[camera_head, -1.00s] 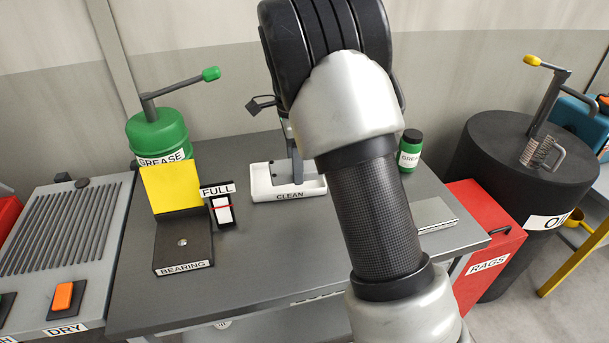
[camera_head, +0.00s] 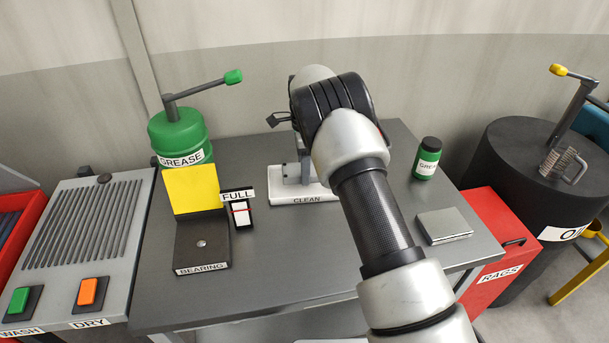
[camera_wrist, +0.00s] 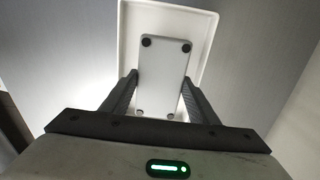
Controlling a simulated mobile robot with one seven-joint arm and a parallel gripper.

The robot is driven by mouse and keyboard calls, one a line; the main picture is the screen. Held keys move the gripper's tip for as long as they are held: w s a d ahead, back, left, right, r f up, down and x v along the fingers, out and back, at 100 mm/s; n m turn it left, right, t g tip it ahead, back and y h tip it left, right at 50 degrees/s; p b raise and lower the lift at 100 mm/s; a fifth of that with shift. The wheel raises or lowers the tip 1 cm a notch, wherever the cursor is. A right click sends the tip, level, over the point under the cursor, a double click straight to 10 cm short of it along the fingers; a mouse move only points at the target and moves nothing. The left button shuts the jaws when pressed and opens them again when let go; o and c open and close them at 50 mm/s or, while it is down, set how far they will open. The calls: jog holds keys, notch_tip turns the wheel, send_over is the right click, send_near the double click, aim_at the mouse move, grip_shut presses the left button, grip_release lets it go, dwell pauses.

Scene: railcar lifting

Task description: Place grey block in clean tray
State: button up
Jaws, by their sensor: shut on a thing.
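The grey block (camera_wrist: 163,72) is a flat pale rectangle with dark round spots near its corners. In the wrist view it sits between the two dark fingers of my gripper (camera_wrist: 161,88), which is shut on it. The white clean tray (camera_wrist: 208,30) lies directly beyond the block, its raised rim around it on the far side and sides. My arm hides the tray's right part. I cannot tell whether the block touches the tray floor.
Left of the tray stand a FULL gauge (camera_head: 240,213), a BEARING stand (camera_head: 200,243) and a green grease pump (camera_head: 182,138). A green jar (camera_head: 427,160) and a flat metal box (camera_head: 445,225) stand to the right. The table's front middle is clear.

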jog(key=shift+f, duration=1.55)
jog(key=shift+f, duration=0.25)
jog(key=o, duration=1.3)
jog(key=shift+r, duration=0.1)
